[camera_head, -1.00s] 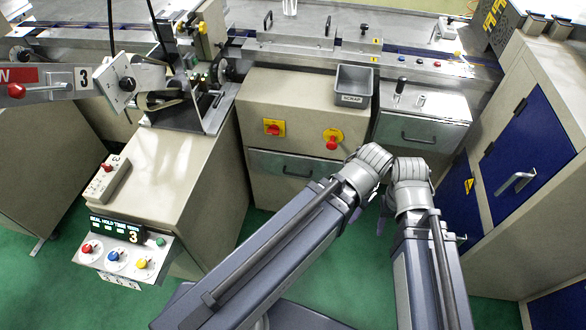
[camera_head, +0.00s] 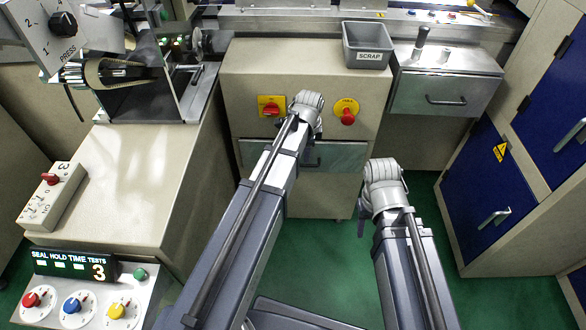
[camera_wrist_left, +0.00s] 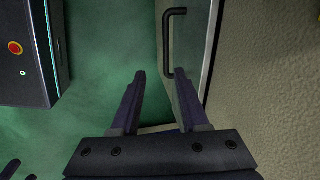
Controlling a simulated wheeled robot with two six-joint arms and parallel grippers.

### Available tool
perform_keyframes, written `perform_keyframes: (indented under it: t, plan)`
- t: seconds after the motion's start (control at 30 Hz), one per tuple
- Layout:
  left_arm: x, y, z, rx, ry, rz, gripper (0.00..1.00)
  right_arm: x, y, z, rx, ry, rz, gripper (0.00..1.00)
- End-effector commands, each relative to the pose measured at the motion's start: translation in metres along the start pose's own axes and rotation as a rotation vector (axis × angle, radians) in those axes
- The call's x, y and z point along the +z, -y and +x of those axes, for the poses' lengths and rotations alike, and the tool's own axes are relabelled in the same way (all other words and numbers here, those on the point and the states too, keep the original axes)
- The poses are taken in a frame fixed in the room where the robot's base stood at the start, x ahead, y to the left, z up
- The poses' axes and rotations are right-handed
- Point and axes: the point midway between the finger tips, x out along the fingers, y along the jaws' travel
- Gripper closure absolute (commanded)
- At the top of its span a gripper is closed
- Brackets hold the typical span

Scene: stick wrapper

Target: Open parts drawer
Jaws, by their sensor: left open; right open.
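Two drawers are in the head view; no label shows which is the parts drawer. The middle drawer (camera_head: 345,156), with a grey front and dark handle (camera_wrist_left: 172,40), sits below the red switches and looks shut. My left gripper (camera_head: 306,108) is in front of this cabinet and hides part of the drawer. In the left wrist view its fingers (camera_wrist_left: 160,76) are open and empty, with the handle just ahead, near the right fingertip. The other drawer (camera_head: 445,93), at the right, is also shut. My right gripper (camera_head: 383,180) is open, lower right, apart from both drawers, its fingers mostly hidden.
A grey SCRAP bin (camera_head: 367,45) stands on the cabinet top. Red switches (camera_head: 269,106) (camera_head: 346,112) stick out above the middle drawer. A beige machine cabinet (camera_head: 130,180) is at the left, blue-doored cabinets (camera_head: 487,185) at the right. Green floor is clear between them.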

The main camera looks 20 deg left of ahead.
Motion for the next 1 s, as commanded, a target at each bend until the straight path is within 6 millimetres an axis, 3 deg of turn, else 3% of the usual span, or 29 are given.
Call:
perform_keyframes:
  t: [0.03, 0.47, 1.0]
  plan:
    - [0.002, 0.005, 0.010, -0.004, -0.001, 0.017, 0.55, 0.000, 0.001, 0.009, 0.000, 0.000, 0.000, 0.50]
    - [0.005, 0.009, 0.018, -0.009, -0.003, 0.044, 0.55, -0.001, 0.001, 0.017, 0.000, 0.000, 0.000, 0.50]
    - [0.005, 0.009, 0.081, -0.009, -0.002, 0.044, 0.55, -0.005, 0.006, 0.078, 0.008, 0.000, -0.002, 0.50]
